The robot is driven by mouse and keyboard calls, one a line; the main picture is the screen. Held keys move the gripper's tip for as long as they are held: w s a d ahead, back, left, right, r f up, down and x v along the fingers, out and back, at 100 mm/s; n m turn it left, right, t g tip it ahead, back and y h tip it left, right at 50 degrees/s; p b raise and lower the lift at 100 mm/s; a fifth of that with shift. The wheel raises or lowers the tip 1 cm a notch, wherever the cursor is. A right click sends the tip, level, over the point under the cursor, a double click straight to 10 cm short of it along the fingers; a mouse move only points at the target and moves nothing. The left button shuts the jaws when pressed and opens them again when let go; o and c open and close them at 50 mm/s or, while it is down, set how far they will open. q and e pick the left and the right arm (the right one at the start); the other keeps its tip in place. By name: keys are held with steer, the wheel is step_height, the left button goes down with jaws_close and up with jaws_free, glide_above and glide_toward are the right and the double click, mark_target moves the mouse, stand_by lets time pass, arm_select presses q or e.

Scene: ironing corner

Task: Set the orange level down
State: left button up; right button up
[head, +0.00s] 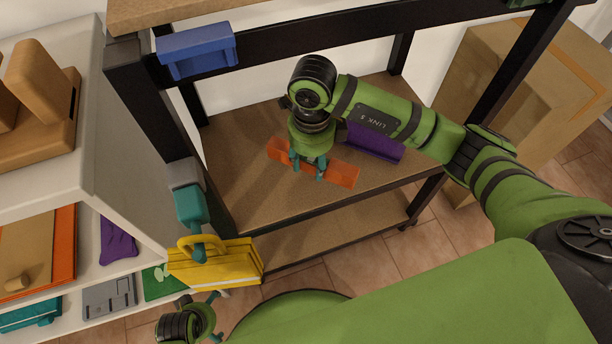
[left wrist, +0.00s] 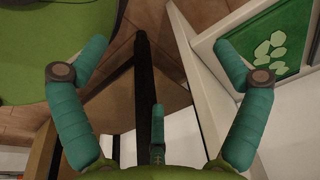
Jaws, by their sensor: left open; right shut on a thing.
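The orange level (head: 343,174) is a long flat bar over the brown middle shelf (head: 245,185) of the dark-framed workbench. My right gripper (head: 307,168) is above its middle, pointing down, with its teal fingers shut on it. The level's two ends stick out on either side. I cannot tell whether its underside touches the shelf. My left gripper (head: 215,315) is low at the lower left in the head view, away from the level.
A purple object (head: 375,142) is on the shelf just behind the level. A yellow case (head: 225,263) and a teal object (head: 190,206) are near the front left leg. A blue bin (head: 197,50) hangs on the upper rail. The shelf's front left is clear.

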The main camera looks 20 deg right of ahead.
mark_target(304, 190)
steer(key=shift+s+a+f, duration=0.55)
steer(key=shift+s+a, duration=0.05)
steer(key=shift+a, duration=0.25)
steer(key=shift+s+a+f, duration=0.1)
steer(key=shift+f, duration=0.1)
step_height(304, 190, down, 3)
steer(key=shift+f+b, duration=0.2)
steer(key=shift+b, duration=0.2)
arm_select(q)
steer(key=shift+w+r, duration=0.35)
steer(key=shift+r, duration=0.5)
arm_select(e)
steer(key=shift+f, duration=0.15)
steer(key=shift+f, duration=0.15)
steer(key=o, duration=1.2)
arm_select(q)
steer(key=shift+w+r, duration=0.1)
steer(key=shift+r, duration=0.15)
arm_select(e)
steer(key=shift+o, duration=0.2)
